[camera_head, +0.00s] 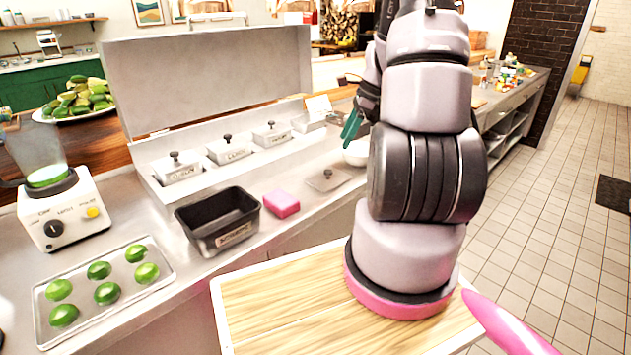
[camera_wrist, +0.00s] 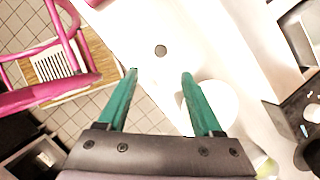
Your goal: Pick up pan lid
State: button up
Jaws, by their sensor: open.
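A flat metal pan lid (camera_head: 322,184) with a dark knob lies on the steel counter, right of the pink sponge (camera_head: 282,204). In the wrist view its dark round knob (camera_wrist: 161,50) shows just beyond my fingertips, while the lid's edges are lost in glare. My gripper (camera_wrist: 160,73) is open, with two green fingers apart and nothing between them. In the head view my gripper (camera_head: 351,125) hangs above the counter, up and right of the lid, partly hidden by my arm.
A white bowl (camera_wrist: 208,104) stands close to the right finger. A black pan (camera_head: 218,228) sits left of the sponge. Several lidded inserts (camera_head: 228,149) line the metal unit behind. A tray of limes (camera_head: 150,290) and a blender (camera_head: 65,215) stand at the left.

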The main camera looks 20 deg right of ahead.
aim_at(329, 170)
jog(key=x, duration=1.1)
jog(key=shift+w+a+f, duration=0.1)
jog(key=shift+a+f, duration=0.1)
jog(key=shift+f, duration=0.05)
grip_shut()
